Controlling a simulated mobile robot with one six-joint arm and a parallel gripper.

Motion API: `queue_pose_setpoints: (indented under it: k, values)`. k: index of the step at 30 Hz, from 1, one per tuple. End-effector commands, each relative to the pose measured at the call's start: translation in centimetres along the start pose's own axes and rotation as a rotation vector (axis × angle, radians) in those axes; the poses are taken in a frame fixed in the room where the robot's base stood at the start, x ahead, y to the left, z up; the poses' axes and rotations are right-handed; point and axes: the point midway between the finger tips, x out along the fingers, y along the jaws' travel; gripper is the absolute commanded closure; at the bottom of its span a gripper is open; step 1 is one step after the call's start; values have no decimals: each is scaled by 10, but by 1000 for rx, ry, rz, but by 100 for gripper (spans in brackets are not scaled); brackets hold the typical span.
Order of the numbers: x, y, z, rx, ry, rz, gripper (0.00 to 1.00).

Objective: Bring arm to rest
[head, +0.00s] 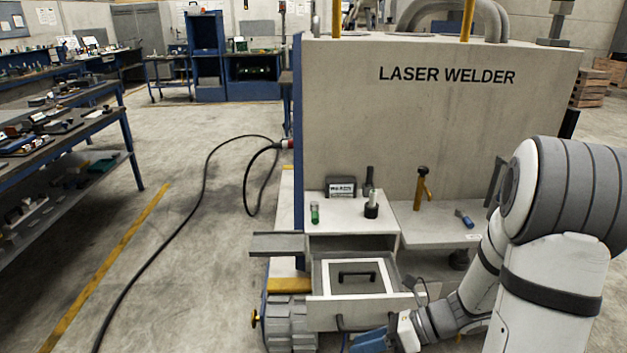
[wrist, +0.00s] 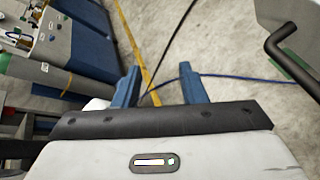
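My arm comes in from the right of the head view and reaches down to the front of the laser welder (head: 440,120). My gripper (head: 368,341), with blue fingers, is low in front of an open drawer (head: 345,313), partly cut off by the frame's bottom edge. In the wrist view the two blue fingers (wrist: 158,82) stand apart with only floor and cables behind them. A dark bent handle (wrist: 285,42) on a pale panel shows at the upper right there, apart from the fingers.
The drawer holds a white-framed panel with a black handle (head: 357,276). A black cable (head: 203,190) crosses the floor left; open floor lies there.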

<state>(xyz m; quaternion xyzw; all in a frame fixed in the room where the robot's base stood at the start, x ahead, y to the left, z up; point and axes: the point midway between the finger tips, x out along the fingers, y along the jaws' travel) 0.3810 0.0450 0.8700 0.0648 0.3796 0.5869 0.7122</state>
Motion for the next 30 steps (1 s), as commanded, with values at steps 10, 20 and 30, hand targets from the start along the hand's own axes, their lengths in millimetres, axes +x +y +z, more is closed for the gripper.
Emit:
queue_pose_setpoints:
  k: [10,20,30]
  values:
    - [-34,82,8,-1008,574,102,62]
    - [-91,120,31,-1837,1107,294,62]
    - [-114,131,45,-2096,1321,397,62]
